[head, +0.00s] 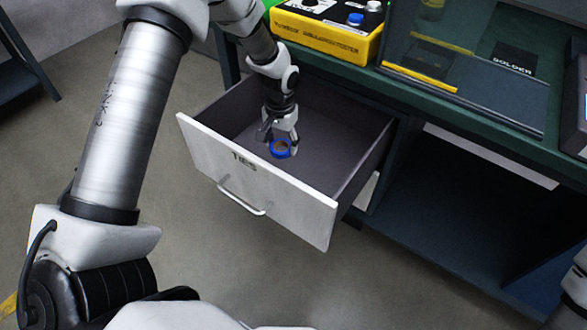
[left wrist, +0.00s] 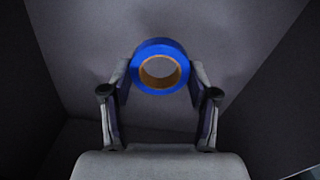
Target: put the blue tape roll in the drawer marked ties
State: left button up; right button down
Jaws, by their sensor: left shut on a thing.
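The blue tape roll (head: 281,149) has a brown core and is inside the open drawer in the head view. My left gripper (head: 283,141) reaches down into the drawer and is shut on the roll. In the left wrist view the roll (left wrist: 160,67) sits between the two fingertips of my left gripper (left wrist: 160,80), with the drawer's grey floor behind it. I cannot tell whether the roll touches the floor. The drawer marked TIES (head: 262,185) is pulled out, with a white front and a handle. My right gripper is not in view.
The green-edged bench (head: 480,112) stands above and behind the drawer. On it are a yellow box with knobs (head: 330,38) and a clear panel near a dark plate marked GOLDER (head: 505,62). An open dark shelf space (head: 450,200) lies right of the drawer.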

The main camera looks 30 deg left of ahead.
aim_at(282, 145)
pick_arm(q)
notch_tip(282, 145, down, 9)
jog(key=shift+r+b, duration=0.1)
jog(key=shift+b, duration=0.85)
jog(key=o, duration=1.1)
jog(key=shift+f, duration=0.2)
jog(key=shift+o, duration=0.2)
jog(key=shift+r, duration=0.1)
notch_tip(282, 145, up, 12)
jog(key=p, duration=0.3)
jog(key=shift+r, duration=0.1)
